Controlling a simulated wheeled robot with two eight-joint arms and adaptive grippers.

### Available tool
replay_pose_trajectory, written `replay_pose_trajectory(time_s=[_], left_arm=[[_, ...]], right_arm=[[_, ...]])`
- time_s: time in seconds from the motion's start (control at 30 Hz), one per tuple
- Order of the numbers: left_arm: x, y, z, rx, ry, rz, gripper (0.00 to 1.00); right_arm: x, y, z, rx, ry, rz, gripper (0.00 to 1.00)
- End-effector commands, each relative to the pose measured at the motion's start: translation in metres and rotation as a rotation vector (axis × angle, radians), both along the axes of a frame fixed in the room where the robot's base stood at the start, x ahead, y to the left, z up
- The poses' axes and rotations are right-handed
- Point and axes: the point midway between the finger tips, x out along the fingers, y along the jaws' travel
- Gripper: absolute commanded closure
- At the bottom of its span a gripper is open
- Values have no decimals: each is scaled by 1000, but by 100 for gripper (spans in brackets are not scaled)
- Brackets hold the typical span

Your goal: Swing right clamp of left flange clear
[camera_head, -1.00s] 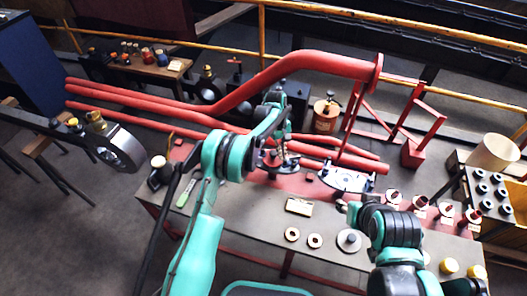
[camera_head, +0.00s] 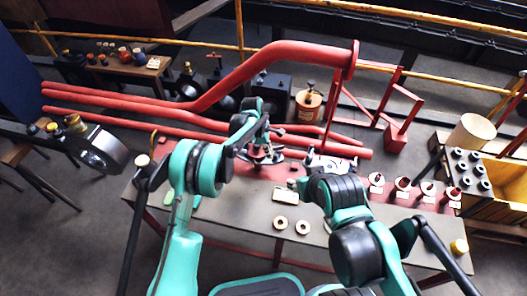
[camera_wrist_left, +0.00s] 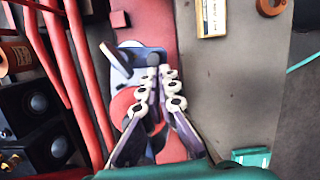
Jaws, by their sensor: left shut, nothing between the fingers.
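In the left wrist view, the left flange appears as a red disc (camera_wrist_left: 124,104) with a blue-grey metal clamp (camera_wrist_left: 143,58) beside and above it; a dark bar lies across the clamp. My left gripper (camera_wrist_left: 158,80) is shut and empty, its fingertips close to the clamp; I cannot tell whether they touch. Its fingers hide part of the flange. In the head view the left gripper (camera_head: 262,150) is over the flange area on the red bench strip, which it mostly covers. My right gripper (camera_head: 296,184) is small and mostly hidden by its own arm; its jaws cannot be made out.
Red pipes (camera_head: 120,118) run along the bench's back. A second metal fitting (camera_head: 326,162) stands to the right, partly behind my right arm. Two rings (camera_head: 280,223) lie on the bench (camera_head: 235,222).

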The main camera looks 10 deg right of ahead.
Motion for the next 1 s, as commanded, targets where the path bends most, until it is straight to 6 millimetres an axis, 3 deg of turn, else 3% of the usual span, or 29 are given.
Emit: replay_pose_trajectory(time_s=[0.77, 1.0], left_arm=[[-4, -5, 0, 0, 0, -7, 100], [3, 19, -1, 0, 0, -4, 100]], right_arm=[[0, 0, 0, 0, 0, 0, 60], [0, 0, -4, 0, 0, 0, 60]])
